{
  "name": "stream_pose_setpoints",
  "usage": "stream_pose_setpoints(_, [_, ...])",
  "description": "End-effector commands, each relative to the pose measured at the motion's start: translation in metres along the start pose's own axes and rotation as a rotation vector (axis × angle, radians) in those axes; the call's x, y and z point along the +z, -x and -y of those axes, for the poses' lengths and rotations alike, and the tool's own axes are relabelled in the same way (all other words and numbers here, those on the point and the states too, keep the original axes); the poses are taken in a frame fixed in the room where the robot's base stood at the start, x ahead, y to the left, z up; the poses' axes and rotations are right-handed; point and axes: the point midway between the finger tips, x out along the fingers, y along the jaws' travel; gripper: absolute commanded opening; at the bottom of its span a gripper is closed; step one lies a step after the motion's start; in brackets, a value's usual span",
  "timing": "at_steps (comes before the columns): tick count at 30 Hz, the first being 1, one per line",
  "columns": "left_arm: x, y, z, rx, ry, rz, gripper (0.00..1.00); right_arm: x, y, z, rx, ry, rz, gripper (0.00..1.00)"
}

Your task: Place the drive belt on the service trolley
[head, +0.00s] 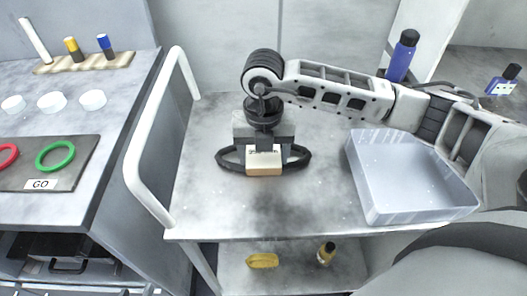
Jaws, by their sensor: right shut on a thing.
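The drive belt (299,163) is a black loop with a tan labelled block (264,161) at its front. It is at the middle of the grey top of the service trolley (215,210). My right gripper (264,145) points down and is shut on the belt at the block. Its fingers are partly hidden behind the block. I cannot tell whether the belt touches the trolley top or hangs just above it. My left gripper is not in view.
A pale open bin (405,215) stands on the trolley's right, with a blue bottle (402,58) behind. The white handle (143,135) rises at the left edge. A bench (105,100) further left holds rings, white dishes and a rack. The trolley's front left is clear.

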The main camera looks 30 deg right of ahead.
Motion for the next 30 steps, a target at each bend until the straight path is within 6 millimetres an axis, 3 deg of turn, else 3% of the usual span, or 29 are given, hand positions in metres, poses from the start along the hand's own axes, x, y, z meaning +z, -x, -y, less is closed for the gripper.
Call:
stream_pose_setpoints(10, [0.004, -0.003, 0.0, 0.002, 0.003, -0.001, 0.36, 0.001, -0.004, 0.0, 0.002, 0.0, 0.002, 0.4])
stream_pose_setpoints(11, [0.002, -0.002, 0.0, 0.002, 0.004, -0.001, 0.36, 0.001, -0.003, 0.0, 0.002, 0.0, 0.002, 0.76])
stream_pose_setpoints(12, [0.002, -0.002, 0.0, 0.003, 0.004, -0.001, 0.36, 0.0, -0.002, 0.0, 0.001, 0.0, 0.002, 0.87])
stream_pose_setpoints(13, [0.001, -0.001, 0.0, 0.003, 0.004, -0.002, 0.36, 0.0, -0.002, 0.0, 0.001, 0.0, 0.002, 0.9])
stream_pose_setpoints(24, [-0.004, 0.001, 0.0, 0.0, -0.001, -0.008, 0.36, 0.001, 0.005, 0.0, 0.002, 0.0, 0.002, 0.9])
stream_pose_setpoints(30, [-0.002, 0.0, 0.0, 0.0, 0.0, -0.004, 0.36, 0.002, 0.04, -0.001, 0.005, 0.001, 0.007, 0.9])
